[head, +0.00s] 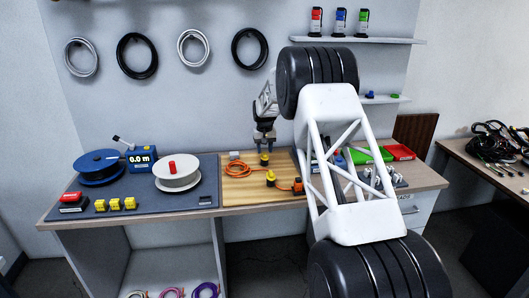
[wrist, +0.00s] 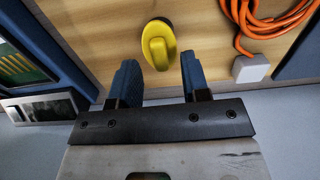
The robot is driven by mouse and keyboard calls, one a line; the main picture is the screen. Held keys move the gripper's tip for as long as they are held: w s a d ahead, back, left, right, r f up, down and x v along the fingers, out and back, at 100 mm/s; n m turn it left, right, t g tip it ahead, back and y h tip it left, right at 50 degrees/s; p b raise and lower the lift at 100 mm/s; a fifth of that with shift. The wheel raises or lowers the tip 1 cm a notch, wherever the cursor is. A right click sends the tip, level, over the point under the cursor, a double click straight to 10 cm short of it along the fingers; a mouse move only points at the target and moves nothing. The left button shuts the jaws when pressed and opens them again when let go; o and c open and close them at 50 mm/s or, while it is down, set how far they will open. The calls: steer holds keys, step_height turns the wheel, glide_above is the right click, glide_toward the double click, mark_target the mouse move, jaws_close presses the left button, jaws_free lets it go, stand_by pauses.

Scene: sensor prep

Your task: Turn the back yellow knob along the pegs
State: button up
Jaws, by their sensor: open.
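The back yellow knob (head: 265,160) stands on the wooden board (head: 238,192), just below my gripper (head: 265,144) in the head view. In the wrist view the yellow knob (wrist: 157,46) shows a raised grip on a darker round base. My gripper (wrist: 159,62) is open, its two blue fingers apart, with the knob just beyond the gap between the fingertips. Nothing is held. A second yellow knob (head: 271,179) stands nearer the front of the board. I cannot make out the pegs in either view.
An orange cable (head: 239,170) with a pale plug (wrist: 252,69) lies beside the knob. An orange block (head: 298,187) is at the board's right. A white spool (head: 178,180) and several yellow blocks (head: 115,204) are on the dark mat at left.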

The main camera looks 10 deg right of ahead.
mark_target(265, 153)
steer(key=shift+r, duration=3.1)
steer(key=shift+s+r, duration=0.4)
steer(key=shift+r, duration=0.1)
steer(key=s+r, duration=0.6)
steer(key=s, duration=0.6)
steer(key=s+r+t, duration=0.1)
steer(key=s+r, duration=0.5)
steer(key=s, duration=0.6)
steer(key=s+r, duration=0.6)
steer(key=s, duration=0.7)
steer(key=s+f, duration=0.2)
steer(key=s, duration=1)
steer(key=s+f+t, duration=0.1)
steer(key=s+f, duration=0.2)
steer(key=s, duration=0.9)
steer(key=s+f, duration=0.2)
steer(key=s, duration=1)
steer(key=shift+d+f+t, duration=0.2)
steer(key=shift+f+t, duration=0.05)
steer(key=shift+t, duration=0.05)
